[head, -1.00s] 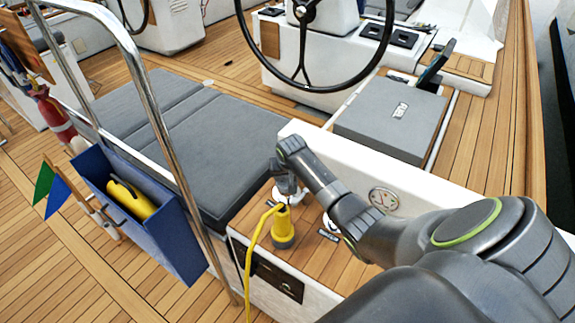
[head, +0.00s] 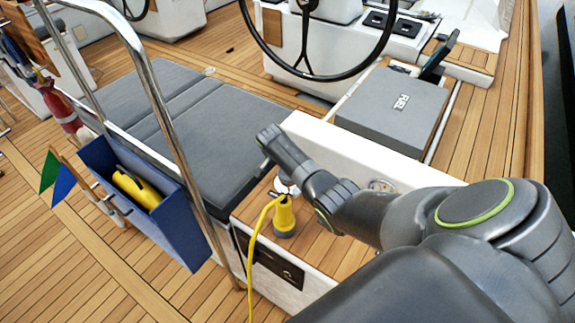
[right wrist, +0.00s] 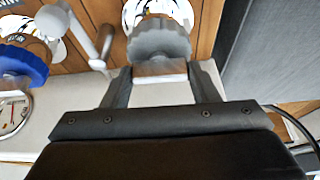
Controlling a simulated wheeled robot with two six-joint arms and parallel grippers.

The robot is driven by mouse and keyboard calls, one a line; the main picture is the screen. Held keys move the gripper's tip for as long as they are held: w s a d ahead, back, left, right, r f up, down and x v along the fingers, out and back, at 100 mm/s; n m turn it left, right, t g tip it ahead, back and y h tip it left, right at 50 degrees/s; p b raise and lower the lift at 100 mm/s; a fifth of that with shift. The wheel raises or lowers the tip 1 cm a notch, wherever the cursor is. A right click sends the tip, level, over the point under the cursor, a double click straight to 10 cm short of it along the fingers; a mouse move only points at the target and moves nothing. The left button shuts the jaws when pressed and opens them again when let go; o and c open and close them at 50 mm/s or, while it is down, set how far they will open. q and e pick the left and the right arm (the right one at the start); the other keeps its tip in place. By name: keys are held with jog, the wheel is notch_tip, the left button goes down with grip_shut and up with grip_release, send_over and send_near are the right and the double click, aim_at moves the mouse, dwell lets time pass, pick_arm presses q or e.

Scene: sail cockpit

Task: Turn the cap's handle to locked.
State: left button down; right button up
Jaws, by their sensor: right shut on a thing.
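In the right wrist view a grey scalloped cap (right wrist: 160,38) sits over a white ringed plate in the wooden deck. In the head view my right arm covers most of the cap, and only part of the white plate (head: 281,186) shows beside the wrist. I cannot read any locked mark. My left gripper is not in view.
A yellow plug (head: 285,214) with a yellow cable stands close to the wrist. A blue cap (right wrist: 22,62) and a grey lever (right wrist: 88,38) lie left of the gripper in the wrist view. Grey cushions (head: 215,130) and a steel rail (head: 165,130) are to the left.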

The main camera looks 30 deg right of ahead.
jog(key=shift+m, duration=0.3)
jog(key=o, duration=1)
jog(key=shift+r, duration=0.1)
jog(key=shift+a+r, duration=0.15)
jog(key=shift+r, duration=0.1)
jog(key=v, duration=1.6)
jog(key=shift+r+b, duration=0.3)
jog(key=shift+b, duration=0.1)
jog(key=shift+a, duration=0.15)
